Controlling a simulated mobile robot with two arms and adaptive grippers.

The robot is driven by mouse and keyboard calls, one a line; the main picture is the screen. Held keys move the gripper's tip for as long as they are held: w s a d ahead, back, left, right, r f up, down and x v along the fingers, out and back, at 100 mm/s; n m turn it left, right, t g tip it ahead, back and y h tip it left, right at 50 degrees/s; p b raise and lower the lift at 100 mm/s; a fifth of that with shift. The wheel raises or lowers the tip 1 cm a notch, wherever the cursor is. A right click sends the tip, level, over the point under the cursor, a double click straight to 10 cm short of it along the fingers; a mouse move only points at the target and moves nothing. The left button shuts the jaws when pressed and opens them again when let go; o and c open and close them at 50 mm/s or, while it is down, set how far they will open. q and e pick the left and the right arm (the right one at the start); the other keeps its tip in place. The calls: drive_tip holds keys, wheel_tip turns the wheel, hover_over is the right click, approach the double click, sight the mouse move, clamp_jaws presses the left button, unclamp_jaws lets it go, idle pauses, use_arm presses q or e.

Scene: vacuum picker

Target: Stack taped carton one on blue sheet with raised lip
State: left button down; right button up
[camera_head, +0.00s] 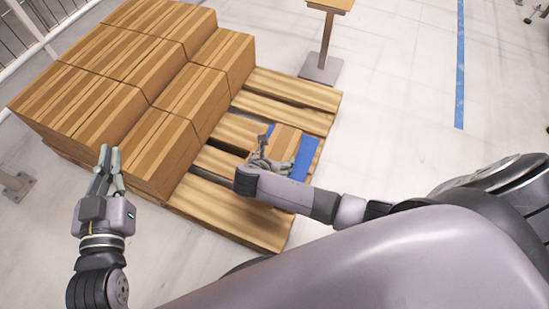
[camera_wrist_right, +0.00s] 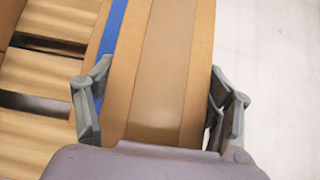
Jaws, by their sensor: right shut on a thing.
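My right gripper (camera_head: 268,158) is shut on the carton, which also fills the middle of the right wrist view (camera_wrist_right: 165,70), one finger on each side. I cannot tell whether the carton touches the sheet. The sheet's lip is not clear; a blue strip (camera_wrist_right: 108,35) shows left of the carton.
Several large brown boxes (camera_head: 150,75) stand stacked on the left of the wooden pallet (camera_head: 285,90). A post with a flat base (camera_head: 321,68) stands behind the pallet. A railing (camera_head: 42,42) is at the upper left.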

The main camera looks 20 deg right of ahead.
drive_tip(key=shift+f, duration=0.3)
drive_tip(key=o, duration=1.7)
